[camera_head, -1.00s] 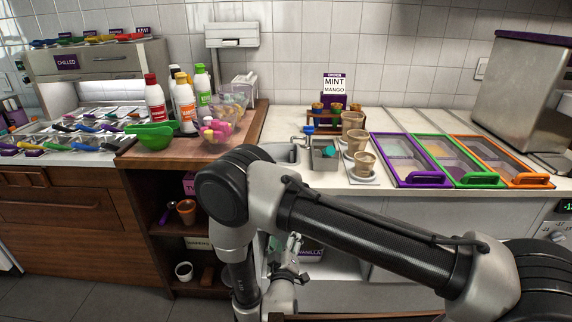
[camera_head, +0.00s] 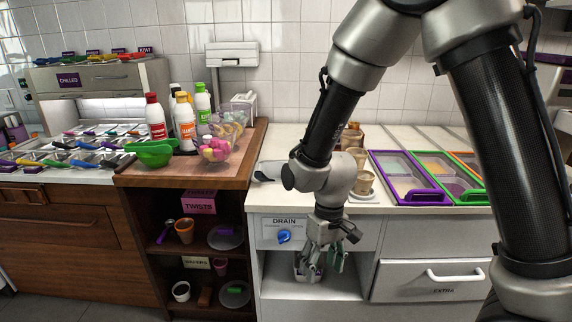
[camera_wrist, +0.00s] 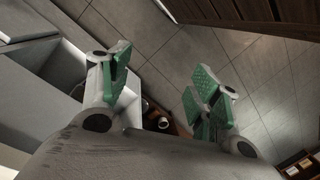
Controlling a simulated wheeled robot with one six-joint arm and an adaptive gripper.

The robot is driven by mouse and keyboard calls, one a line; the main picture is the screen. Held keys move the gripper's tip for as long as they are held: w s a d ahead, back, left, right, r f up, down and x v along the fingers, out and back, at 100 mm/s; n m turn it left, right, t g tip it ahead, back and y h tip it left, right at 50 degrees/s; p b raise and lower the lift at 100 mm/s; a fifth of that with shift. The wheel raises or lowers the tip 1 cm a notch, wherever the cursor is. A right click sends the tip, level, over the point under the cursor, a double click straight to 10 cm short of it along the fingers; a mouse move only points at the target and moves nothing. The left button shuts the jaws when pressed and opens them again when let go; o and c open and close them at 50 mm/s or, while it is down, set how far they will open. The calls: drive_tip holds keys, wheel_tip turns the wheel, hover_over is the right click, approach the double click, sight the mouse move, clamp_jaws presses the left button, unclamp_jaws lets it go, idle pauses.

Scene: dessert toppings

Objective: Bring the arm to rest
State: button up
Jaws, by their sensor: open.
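My gripper (camera_head: 323,262) hangs down in front of the counter's face, by the open shelf right of the drain knob. It also shows in the wrist view (camera_wrist: 162,75), with its green-padded fingers spread wide and nothing between them. The wrist view looks past the fingers onto the grey tiled floor. My arm crosses the right side of the head view and hides part of the counter behind it.
A blue drain knob (camera_head: 284,236) is just left of my gripper. A small container (camera_head: 308,273) sits on the open shelf behind it. The purple-framed lid (camera_head: 410,197) and tan cups (camera_head: 363,183) stand on the counter. The floor (camera_wrist: 150,30) is clear.

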drive_tip(key=s+d+r+m+t, duration=0.2)
drive_tip(key=s+d+r, duration=0.1)
drive_tip(key=d+r, duration=0.6)
drive_tip(key=s+d+r+m+t, duration=0.2)
drive_tip(key=s+d+r, duration=0.1)
drive_tip(key=d+r, duration=0.6)
drive_tip(key=s+d+r+m+t, duration=0.1)
drive_tip(key=s+d+r+t, duration=0.1)
drive_tip(key=d+r, duration=0.7)
drive_tip(key=shift+s+d+m+h, duration=0.3)
drive_tip(key=shift+s+d+m, duration=0.1)
drive_tip(key=shift+s, duration=0.45)
